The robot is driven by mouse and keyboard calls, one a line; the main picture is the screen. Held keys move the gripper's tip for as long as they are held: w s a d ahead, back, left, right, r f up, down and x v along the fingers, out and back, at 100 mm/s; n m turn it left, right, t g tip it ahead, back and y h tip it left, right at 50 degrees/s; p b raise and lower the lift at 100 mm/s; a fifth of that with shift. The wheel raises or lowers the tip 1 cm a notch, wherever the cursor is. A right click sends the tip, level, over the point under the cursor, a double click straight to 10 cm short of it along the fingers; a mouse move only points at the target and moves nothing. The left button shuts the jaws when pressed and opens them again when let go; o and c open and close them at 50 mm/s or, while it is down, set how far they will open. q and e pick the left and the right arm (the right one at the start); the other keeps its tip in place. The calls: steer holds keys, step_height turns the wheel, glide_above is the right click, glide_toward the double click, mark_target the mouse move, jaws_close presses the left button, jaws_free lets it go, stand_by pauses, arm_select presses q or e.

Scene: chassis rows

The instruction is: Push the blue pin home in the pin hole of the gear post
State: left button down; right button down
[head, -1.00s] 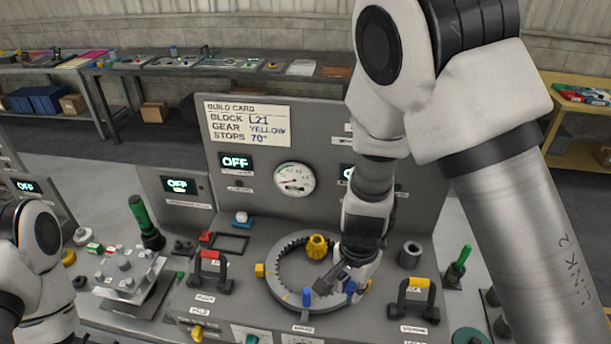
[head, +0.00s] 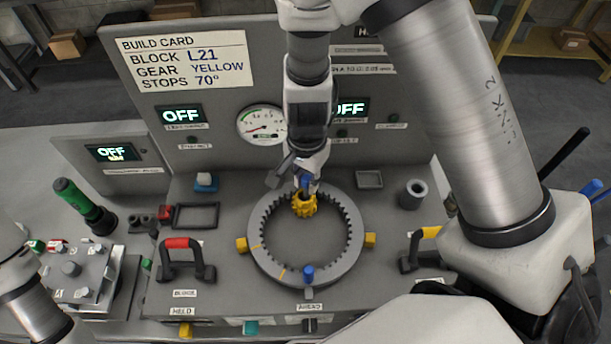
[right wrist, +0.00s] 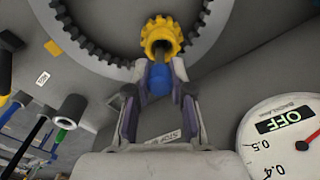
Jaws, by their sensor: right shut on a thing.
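My right gripper (head: 305,184) is shut on the blue pin (head: 308,183) at the back of the toothed grey ring (head: 262,250). The right wrist view shows the blue pin (right wrist: 160,80) between the two fingers of my right gripper (right wrist: 158,78). The yellow gear (head: 304,206) sits inside the ring, against its back teeth. In the right wrist view the pin points at the grey post in the middle of the yellow gear (right wrist: 160,30). The pin hole is hidden, and I cannot tell how deep the pin sits. My left gripper is out of view.
A second blue peg (head: 309,273) stands at the ring's front. Yellow stops (head: 241,244) flank the ring. A red-topped handle (head: 178,243) stands left and a yellow-topped handle (head: 431,232) right. The upright panel with the gauge (head: 262,125) rises close behind the gripper.

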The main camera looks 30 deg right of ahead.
steer(key=shift+w+a+f, duration=0.1)
steer(key=shift+w, duration=0.2)
steer(key=shift+a, duration=0.1)
steer(key=shift+s+r, duration=0.2)
steer(key=shift+s, duration=0.4)
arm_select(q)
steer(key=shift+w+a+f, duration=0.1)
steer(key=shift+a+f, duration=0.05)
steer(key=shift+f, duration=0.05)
arm_select(e)
steer(key=shift+w, duration=0.1)
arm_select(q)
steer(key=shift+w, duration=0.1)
arm_select(e)
steer(key=shift+w, duration=0.1)
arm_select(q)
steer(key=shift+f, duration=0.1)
arm_select(e)
steer(key=shift+f, duration=0.15)
arm_select(q)
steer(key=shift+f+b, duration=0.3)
steer(key=shift+b, duration=0.15)
arm_select(e)
steer(key=shift+f, duration=0.4)
arm_select(q)
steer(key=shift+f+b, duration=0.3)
steer(key=shift+b, duration=0.05)
arm_select(e)
steer(key=shift+f, duration=0.4)
